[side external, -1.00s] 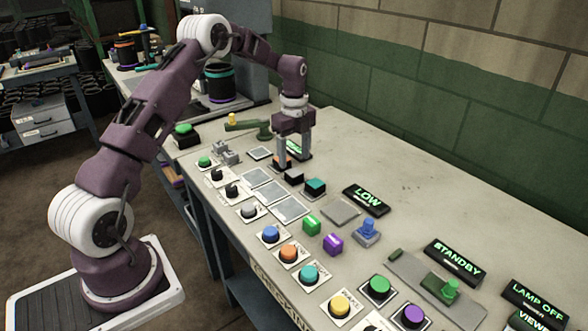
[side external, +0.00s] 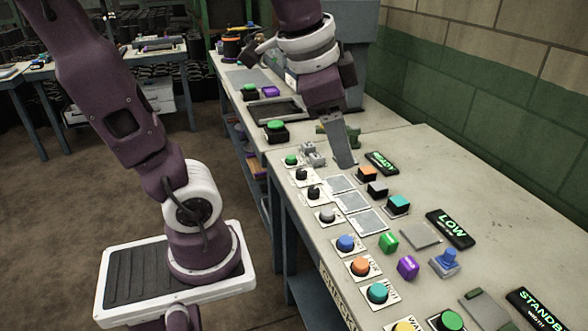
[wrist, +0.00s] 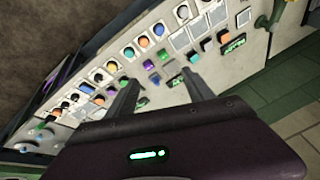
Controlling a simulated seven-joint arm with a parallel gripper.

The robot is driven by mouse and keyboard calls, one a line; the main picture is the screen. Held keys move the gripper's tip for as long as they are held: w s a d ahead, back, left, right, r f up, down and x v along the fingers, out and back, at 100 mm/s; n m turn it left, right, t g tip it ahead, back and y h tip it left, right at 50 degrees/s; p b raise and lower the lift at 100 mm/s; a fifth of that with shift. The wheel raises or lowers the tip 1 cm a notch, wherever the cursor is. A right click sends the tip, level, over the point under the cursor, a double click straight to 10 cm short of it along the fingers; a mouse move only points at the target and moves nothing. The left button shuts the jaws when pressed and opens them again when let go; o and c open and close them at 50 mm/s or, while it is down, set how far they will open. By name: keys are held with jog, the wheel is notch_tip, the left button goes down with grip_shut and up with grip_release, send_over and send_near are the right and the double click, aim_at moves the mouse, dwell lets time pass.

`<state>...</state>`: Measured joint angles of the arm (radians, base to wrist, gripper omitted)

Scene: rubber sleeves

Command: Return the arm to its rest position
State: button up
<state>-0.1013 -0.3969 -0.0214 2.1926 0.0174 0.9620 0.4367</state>
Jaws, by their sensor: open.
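My gripper (side external: 342,148) hangs in the air above the far part of the control bench (side external: 440,170). Its fingers point down and overlap in the side view, so the gap between them does not show there. In the wrist view my gripper (wrist: 160,77) has its two fingers well apart with nothing held between them. The orange-topped block (side external: 367,173) sits on the bench just right of and below the fingertips in the side view, apart from them.
Black (side external: 378,189) and teal-topped (side external: 398,203) blocks, a green cube (side external: 388,242) and a purple cube (side external: 408,267) stand on the bench. Coloured buttons line its front edge. Lit signs read READY (side external: 382,163) and LOW (side external: 450,228). A brick wall (side external: 500,110) rises behind.

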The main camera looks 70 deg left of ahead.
jog(key=s+d+f+n+t, duration=0.1)
jog(key=s+d+f+n, duration=0.1)
jog(key=s, duration=0.6)
jog(key=shift+s+f+n+h, duration=0.15)
jog(key=shift+f+n+h, duration=0.15)
jog(key=shift+f+n, duration=0.6)
